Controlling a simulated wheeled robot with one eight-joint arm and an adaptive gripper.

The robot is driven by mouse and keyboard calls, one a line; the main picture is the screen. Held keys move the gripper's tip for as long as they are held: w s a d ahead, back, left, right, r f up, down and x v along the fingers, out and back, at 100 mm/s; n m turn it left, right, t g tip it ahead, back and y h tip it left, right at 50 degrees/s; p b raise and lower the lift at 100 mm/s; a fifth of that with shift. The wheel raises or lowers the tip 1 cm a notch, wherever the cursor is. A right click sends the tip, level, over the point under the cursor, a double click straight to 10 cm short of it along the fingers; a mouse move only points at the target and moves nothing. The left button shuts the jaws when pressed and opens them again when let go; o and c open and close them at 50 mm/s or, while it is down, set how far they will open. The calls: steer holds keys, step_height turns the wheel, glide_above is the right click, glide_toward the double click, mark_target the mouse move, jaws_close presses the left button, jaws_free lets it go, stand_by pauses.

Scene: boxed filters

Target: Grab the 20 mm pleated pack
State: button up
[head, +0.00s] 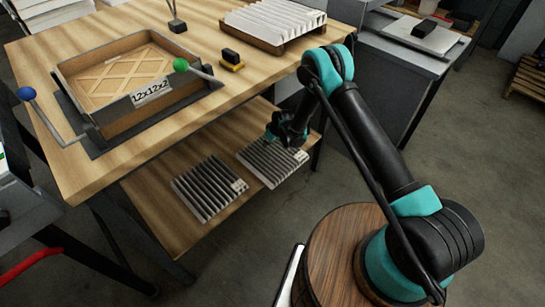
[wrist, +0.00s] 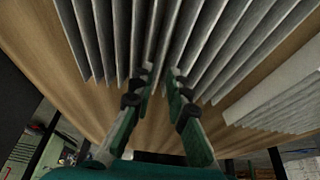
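Two grey pleated packs lie on the lower wooden shelf. The left pack (head: 206,188) and the right pack (head: 270,163) each have a small pale tag at the right end, too small to read. I cannot tell which is 20 mm. My gripper (head: 272,139) is at the far edge of the right pack, its tips partly hidden in the head view. In the wrist view, the fingers (wrist: 158,74) are spread with a gap, tips at the ends of the grey pleats (wrist: 190,45). I cannot tell whether they touch. A paler pleated pack (wrist: 280,98) shows at right.
The tabletop (head: 130,125) overhangs the shelf (head: 165,215). A dark table leg (head: 318,150) stands right of the shelf.

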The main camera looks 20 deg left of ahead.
steer(key=shift+x, duration=2.25)
steer(key=shift+s, duration=0.1)
steer(key=shift+c, duration=0.6)
jaws_close()
steer(key=shift+r, duration=0.1)
